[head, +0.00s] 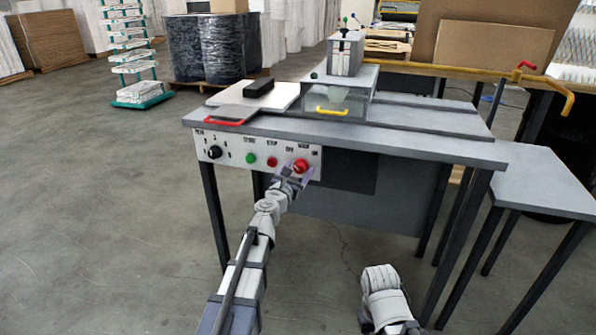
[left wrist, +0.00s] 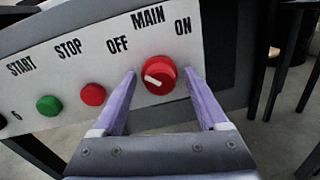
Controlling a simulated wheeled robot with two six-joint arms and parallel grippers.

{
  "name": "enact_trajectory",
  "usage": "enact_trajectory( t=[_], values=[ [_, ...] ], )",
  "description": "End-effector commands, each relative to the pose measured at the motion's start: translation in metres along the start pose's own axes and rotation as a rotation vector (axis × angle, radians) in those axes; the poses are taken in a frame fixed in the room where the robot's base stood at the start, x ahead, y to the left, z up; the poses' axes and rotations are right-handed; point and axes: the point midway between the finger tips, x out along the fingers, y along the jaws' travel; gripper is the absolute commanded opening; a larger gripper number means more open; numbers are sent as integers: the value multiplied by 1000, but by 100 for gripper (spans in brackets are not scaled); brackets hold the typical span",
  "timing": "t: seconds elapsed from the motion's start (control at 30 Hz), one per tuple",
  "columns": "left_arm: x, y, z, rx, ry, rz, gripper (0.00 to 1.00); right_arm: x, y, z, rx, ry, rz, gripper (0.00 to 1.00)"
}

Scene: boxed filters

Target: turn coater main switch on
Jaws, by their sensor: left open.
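The main switch is a round red knob (head: 300,165) at the right end of the white control panel (head: 222,138) on the coater's front. In the left wrist view the knob (left wrist: 158,75) sits below the word MAIN, between OFF and ON. Its white mark points left, toward the OFF side. My left gripper (left wrist: 160,76) is open, with one purple finger on each side of the knob. Gaps show between fingers and knob; I cannot tell their depth relative to it. The left gripper (head: 295,173) also shows at the panel in the head view.
Beside the knob are a red STOP button (left wrist: 92,94) and a green START button (left wrist: 49,105). A black dial (head: 214,152) is at the panel's left. The coater's tabletop (head: 400,143) overhangs the panel.

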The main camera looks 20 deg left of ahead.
Motion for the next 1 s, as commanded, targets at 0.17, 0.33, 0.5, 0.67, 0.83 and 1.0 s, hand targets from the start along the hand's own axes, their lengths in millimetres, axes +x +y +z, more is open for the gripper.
enact_trajectory(
  t=[0.17,0.33,0.5,0.67,0.83,1.0],
  values=[
    [0,0,0,0,0,0,63,0,0,0,0,0,0,44],
    [0,0,0,0,0,-1,44,0,0,0,0,0,0,44],
    [0,0,0,0,0,-1,25,0,0,0,0,0,0,44],
    [0,0,0,0,0,-2,7,0,0,0,0,0,0,44],
    [0,-1,0,7,0,-2,4,0,0,0,0,0,0,44],
    [-1,-1,0,53,3,-3,4,-1,0,0,0,0,0,44]
  ],
)
